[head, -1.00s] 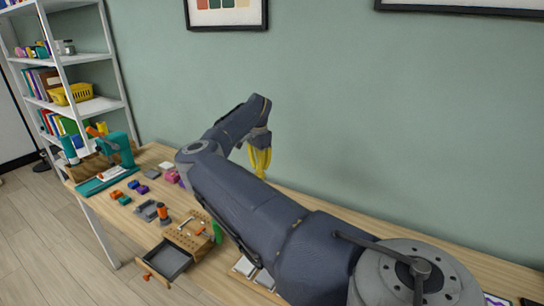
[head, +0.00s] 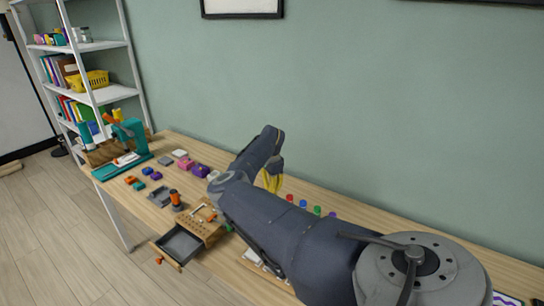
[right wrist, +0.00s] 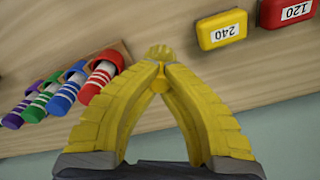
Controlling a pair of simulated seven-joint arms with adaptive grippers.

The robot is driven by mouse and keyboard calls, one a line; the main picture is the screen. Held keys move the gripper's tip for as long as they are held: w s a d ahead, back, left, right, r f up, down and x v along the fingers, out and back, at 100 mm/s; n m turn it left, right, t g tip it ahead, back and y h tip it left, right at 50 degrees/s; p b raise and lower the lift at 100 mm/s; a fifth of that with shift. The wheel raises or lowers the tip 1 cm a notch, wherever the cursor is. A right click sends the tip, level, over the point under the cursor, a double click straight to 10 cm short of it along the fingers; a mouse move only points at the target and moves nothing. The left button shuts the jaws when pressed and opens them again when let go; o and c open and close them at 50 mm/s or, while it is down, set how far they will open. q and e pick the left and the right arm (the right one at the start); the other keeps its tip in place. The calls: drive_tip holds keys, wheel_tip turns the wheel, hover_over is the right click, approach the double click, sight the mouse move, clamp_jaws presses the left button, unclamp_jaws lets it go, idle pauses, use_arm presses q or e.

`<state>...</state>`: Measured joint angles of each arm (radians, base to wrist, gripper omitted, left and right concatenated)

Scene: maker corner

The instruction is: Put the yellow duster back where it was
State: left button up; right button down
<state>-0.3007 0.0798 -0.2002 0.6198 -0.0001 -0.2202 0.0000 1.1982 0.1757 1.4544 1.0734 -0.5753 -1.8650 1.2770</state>
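My right gripper (right wrist: 160,70) has yellow fingers, which also show in the head view (head: 272,182) over the back of the table. The fingers are closed together at their tips around a small yellow piece with a ridged end, which looks like the yellow duster (right wrist: 159,52). Most of it is hidden by the fingers. To the left in the wrist view, a row holds a red duster (right wrist: 99,84), a blue one (right wrist: 68,93), a green one (right wrist: 41,104) and a purple one (right wrist: 22,113), each with white stripes. My left gripper is not in view.
A yellow block marked 240 (right wrist: 222,28) and a red block marked 120 (right wrist: 290,12) lie right of the fingers. In the head view, a teal machine (head: 125,150), a wooden tool block (head: 199,229) and an open drawer (head: 180,246) stand at left.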

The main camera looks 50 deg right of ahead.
drive_tip(key=shift+f, duration=2.3)
drive_tip(key=shift+f, duration=0.2)
drive_tip(key=c, duration=1.6)
unclamp_jaws()
drive_tip(key=shift+r, duration=0.15)
wheel_tip(320, 180, up, 12)
drive_tip(key=shift+a+r, duration=0.1)
